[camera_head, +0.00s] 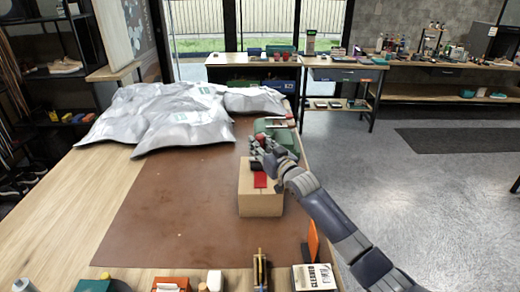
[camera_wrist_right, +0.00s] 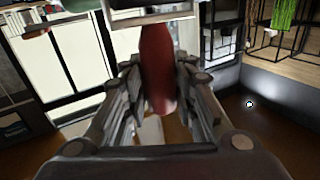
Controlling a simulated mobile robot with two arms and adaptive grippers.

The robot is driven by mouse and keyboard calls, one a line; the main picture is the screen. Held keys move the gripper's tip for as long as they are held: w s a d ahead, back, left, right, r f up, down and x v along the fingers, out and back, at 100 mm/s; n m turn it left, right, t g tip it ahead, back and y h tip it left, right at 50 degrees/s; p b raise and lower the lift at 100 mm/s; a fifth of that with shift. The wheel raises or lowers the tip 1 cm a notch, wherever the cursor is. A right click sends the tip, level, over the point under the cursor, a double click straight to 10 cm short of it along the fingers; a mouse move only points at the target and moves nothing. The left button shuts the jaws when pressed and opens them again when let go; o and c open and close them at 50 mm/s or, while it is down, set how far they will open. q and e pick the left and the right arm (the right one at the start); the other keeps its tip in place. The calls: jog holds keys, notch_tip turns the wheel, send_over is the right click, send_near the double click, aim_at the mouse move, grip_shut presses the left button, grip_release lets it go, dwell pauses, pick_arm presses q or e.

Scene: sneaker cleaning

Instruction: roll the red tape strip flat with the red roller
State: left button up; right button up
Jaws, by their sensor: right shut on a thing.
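The red tape strip (camera_head: 260,180) lies on the top of a cardboard box (camera_head: 262,204), near its front edge. My right gripper (camera_head: 262,158) is above the back part of the box, just behind the strip. It is shut on the red roller, whose red part shows between the fingers in the right wrist view (camera_wrist_right: 158,75). A small dark piece sits by the fingertips at the box top. I cannot tell whether the roller touches the strip. My left gripper is not in view.
The box stands on a brown mat (camera_head: 180,215) on the wooden table. Silver bags (camera_head: 170,118) lie at the back left. A green case (camera_head: 278,135) is behind the gripper. A cleaner box (camera_head: 314,278) and small items line the front edge.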

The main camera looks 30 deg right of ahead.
jog(key=shift+w+d+b, duration=0.3)
jog(key=shift+w+b, duration=0.15)
jog(key=shift+w, duration=0.1)
jog(key=shift+w+d+b, duration=0.25)
jog(key=shift+w+b, duration=0.15)
jog(key=shift+w, duration=0.15)
jog(key=shift+r, duration=0.1)
notch_tip(320, 180, up, 8)
jog(key=p, duration=0.6)
jog(key=shift+p, duration=0.4)
